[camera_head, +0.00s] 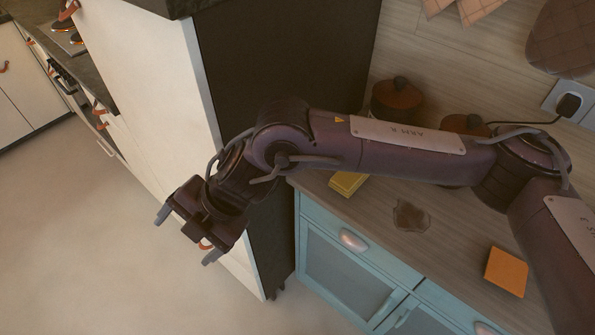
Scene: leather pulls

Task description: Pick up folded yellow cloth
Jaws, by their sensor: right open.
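A folded yellow cloth (347,183) lies on the wooden counter near its left end. My right arm passes over it, and its upper part is hidden behind the arm. My right gripper (185,238) is open and empty. It hangs over the floor, to the left of the counter and apart from the cloth, beside the white cabinet. My left gripper is not in view.
An orange block-like item (506,271) and a dark irregular patch (411,216) are on the counter (455,235). Lidded pots (397,97) stand at the back by the wall. A tall dark cabinet side (285,60) borders the counter's left. Teal drawers (352,240) are below.

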